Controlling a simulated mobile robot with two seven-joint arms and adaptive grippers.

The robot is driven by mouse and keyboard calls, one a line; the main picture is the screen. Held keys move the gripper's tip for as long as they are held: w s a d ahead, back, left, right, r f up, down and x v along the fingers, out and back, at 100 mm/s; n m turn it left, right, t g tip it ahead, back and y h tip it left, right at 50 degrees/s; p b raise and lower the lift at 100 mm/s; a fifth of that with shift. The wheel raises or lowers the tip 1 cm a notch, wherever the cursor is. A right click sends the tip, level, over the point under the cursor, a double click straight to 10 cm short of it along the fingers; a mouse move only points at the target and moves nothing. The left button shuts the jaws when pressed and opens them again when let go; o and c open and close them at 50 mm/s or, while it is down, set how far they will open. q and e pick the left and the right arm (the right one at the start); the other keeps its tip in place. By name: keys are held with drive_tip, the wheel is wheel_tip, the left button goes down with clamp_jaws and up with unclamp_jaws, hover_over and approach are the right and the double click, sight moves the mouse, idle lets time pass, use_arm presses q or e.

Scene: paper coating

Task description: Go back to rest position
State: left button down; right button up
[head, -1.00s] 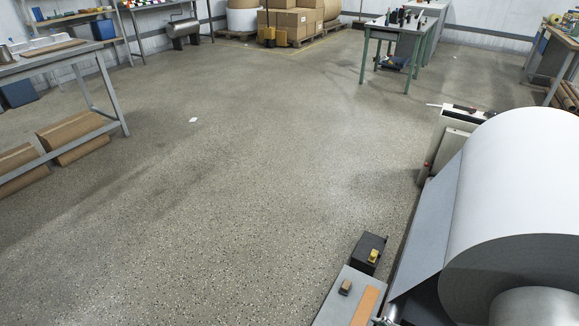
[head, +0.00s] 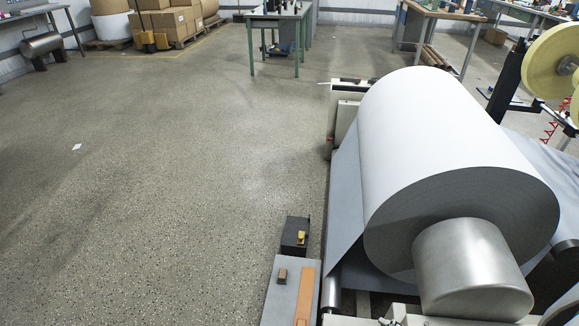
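Neither of my grippers shows in the head view, and no part of my arms can be made out. The large white paper roll (head: 440,130) sits on its metal core (head: 470,270) in the coating machine at the right. A grey sheet (head: 347,205) slopes down along the roll's left side.
A grey ledge (head: 281,305) with an orange strip and a small black box (head: 295,236) stand at the machine's near left corner. Open floor (head: 170,200) fills the left and middle. A green-legged table (head: 275,22), a wooden workbench (head: 440,12) and stacked cartons (head: 160,20) stand at the back.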

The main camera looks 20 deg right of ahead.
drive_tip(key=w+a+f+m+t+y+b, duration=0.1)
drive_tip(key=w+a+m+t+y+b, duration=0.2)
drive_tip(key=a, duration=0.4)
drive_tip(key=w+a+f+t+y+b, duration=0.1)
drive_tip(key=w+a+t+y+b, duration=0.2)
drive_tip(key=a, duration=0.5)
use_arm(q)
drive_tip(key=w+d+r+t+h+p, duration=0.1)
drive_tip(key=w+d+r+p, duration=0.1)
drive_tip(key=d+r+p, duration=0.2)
use_arm(e)
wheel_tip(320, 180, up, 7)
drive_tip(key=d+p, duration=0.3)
drive_tip(key=p, duration=0.5)
use_arm(q)
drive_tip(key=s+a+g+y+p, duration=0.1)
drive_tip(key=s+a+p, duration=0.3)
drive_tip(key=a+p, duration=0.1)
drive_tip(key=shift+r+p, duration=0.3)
drive_tip(key=shift+p, duration=0.4)
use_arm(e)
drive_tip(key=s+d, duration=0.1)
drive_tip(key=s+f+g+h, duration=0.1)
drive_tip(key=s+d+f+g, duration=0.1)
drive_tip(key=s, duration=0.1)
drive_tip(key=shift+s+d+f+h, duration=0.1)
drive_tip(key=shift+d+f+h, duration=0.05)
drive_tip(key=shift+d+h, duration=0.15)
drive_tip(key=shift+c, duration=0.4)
